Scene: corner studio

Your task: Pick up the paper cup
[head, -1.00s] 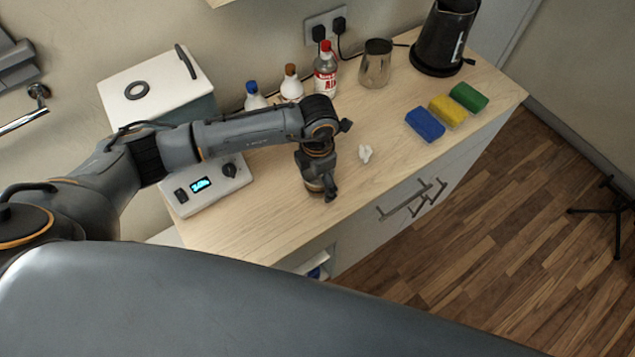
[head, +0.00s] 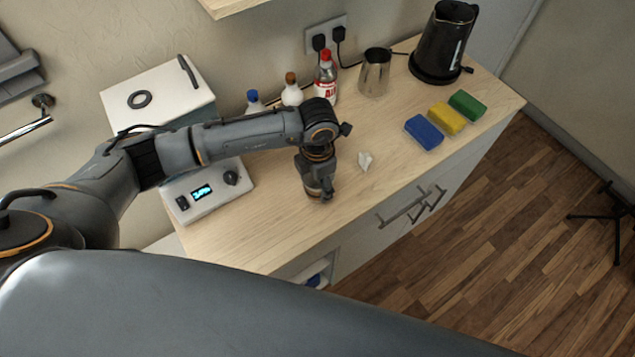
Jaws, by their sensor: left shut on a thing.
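My left gripper (head: 322,190) points down over the near edge of the wooden counter, at the middle of the head view. It is shut on a small brownish thing, which appears to be the paper cup (head: 312,188). Most of the cup is hidden behind the gripper and wrist. I cannot tell whether its base touches the counter. My right gripper is not in view.
Blue (head: 424,132), yellow and green sponges, a metal pitcher (head: 375,72), a black kettle (head: 443,42) and several bottles stand farther back. A device with a display (head: 203,192) is at left.

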